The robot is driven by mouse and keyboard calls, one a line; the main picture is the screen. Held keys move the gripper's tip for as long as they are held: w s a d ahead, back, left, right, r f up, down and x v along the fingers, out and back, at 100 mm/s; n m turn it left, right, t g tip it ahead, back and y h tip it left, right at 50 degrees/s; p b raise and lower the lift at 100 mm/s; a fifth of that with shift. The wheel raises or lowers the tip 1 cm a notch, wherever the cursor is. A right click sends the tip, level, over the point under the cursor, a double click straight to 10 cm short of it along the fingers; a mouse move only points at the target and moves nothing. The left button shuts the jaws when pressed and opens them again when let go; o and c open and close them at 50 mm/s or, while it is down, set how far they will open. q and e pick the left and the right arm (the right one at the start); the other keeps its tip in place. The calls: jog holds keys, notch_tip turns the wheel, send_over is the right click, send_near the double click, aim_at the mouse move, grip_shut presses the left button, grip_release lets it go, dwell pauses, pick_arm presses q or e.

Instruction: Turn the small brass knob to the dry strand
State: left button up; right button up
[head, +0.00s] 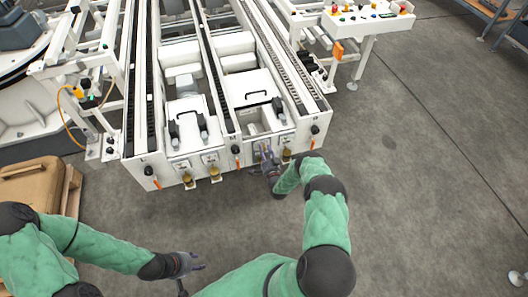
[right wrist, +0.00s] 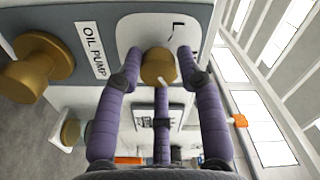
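The small brass knob (right wrist: 158,67) stands out from a light plate with a dark line mark, in the right wrist view. My right gripper (right wrist: 160,70) has its purple fingers around this knob, one at each side and one below. The fingertips look close to its rim, but I cannot tell whether they touch it. In the head view my right gripper (head: 268,160) is at the front face of the white machine (head: 230,177), and the knob is not clear there. My left gripper (head: 190,263) is open and empty over the floor, well away from the machine.
A larger brass knob (right wrist: 35,68) sits beside the "OIL PUMP" label (right wrist: 93,48). Another brass knob (right wrist: 70,132) is on a white plate lower down. Orange-tipped handles (head: 237,163) stick out along the front face. The grey floor (head: 420,190) at right is clear.

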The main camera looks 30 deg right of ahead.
jog(key=shift+o, duration=0.7)
jog(key=v, duration=1.2)
jog(key=shift+f, duration=0.1)
